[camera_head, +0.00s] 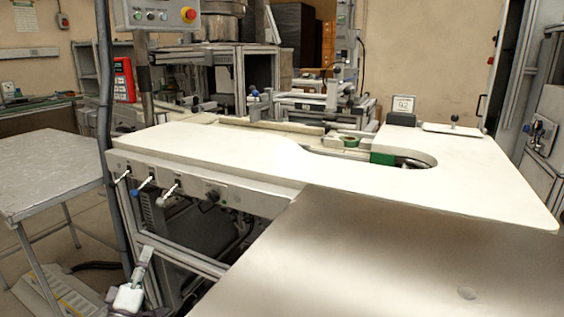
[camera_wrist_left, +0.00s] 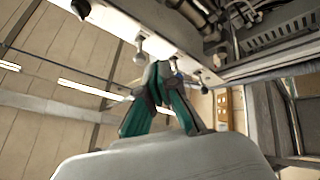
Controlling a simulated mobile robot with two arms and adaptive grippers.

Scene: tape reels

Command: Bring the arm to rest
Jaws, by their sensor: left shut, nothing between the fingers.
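My left gripper (camera_head: 145,254) is low at the left of the head view, in front of the machine's frame and below the edge of the white worktop. It points up. In the left wrist view my left gripper (camera_wrist_left: 158,70) shows dark fingers with green inner faces, their tips together and nothing between them. My right gripper is in neither view.
The white worktop (camera_head: 225,148) has small valve levers (camera_head: 146,183) along its front edge. A bare metal sheet (camera_head: 400,265) fills the lower right. A grey metal table (camera_head: 50,172) stands at the left. A dark vertical post (camera_head: 105,110) rises near the gripper.

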